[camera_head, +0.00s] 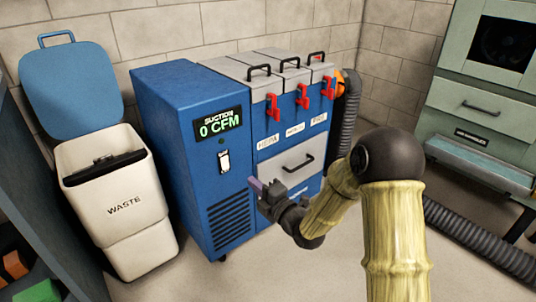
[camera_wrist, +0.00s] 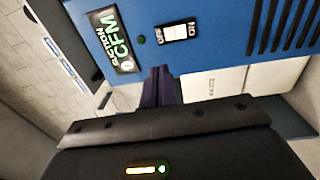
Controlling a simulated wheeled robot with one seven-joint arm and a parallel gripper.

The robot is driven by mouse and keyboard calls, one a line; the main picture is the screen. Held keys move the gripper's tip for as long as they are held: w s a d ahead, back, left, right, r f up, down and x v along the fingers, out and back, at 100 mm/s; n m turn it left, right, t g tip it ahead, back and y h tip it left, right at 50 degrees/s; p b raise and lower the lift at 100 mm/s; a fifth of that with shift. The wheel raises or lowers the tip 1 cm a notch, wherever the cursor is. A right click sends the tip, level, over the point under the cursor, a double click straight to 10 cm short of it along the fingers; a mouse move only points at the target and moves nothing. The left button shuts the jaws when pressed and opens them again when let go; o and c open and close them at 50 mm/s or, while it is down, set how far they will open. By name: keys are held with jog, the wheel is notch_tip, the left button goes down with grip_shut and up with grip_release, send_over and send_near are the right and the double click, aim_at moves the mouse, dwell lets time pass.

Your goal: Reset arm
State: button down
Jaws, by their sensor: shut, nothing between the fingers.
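My gripper (camera_head: 257,187) is in front of the blue suction machine (camera_head: 165,120), near its grey drawer. In the wrist view its fingers (camera_wrist: 159,86) are together with nothing between them. My arm reaches in from the lower right, bent at the elbow. The machine's display (camera_head: 218,123) reads "SUCTION 0 CFM", and the display also shows in the wrist view (camera_wrist: 112,38). A white rocker switch (camera_head: 223,161) sits below the display. The drawer (camera_head: 290,165) with a black handle looks shut.
A white waste bin (camera_head: 125,225) with its blue lid (camera_head: 72,85) raised stands at left, something dark across its mouth. Red latches (camera_head: 303,96) line the machine's top. A black hose (camera_head: 480,240) runs along the floor at right to a green cabinet (camera_head: 475,105). Floor between is clear.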

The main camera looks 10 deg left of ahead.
jog(key=s+d+r+m+g+h+p, duration=0.25)
jog(key=d+m+h+p, duration=0.2)
jog(key=d+m, duration=0.35)
jog(key=s+d+r+m+g+h+p, duration=0.1)
jog(key=s+d+m+h+p, duration=0.2)
jog(key=d+m+h, duration=0.55)
jog(key=s+d+r+m+g+p, duration=0.3)
jog(key=s+d+m, duration=0.25)
jog(key=s, duration=0.35)
jog(key=s+d+r+m+g+p, duration=0.2)
jog(key=s+d+m+g+p, duration=0.15)
jog(key=s+d+m, duration=0.35)
notch_tip(320, 180, up, 38)
jog(key=s+a+n+p, duration=0.1)
jog(key=a+p, duration=0.1)
jog(key=p, duration=3.4)
jog(key=shift+f+n+h+p, duration=0.25)
jog(key=shift+n+h+p, duration=0.05)
jog(key=shift+a, duration=0.1)
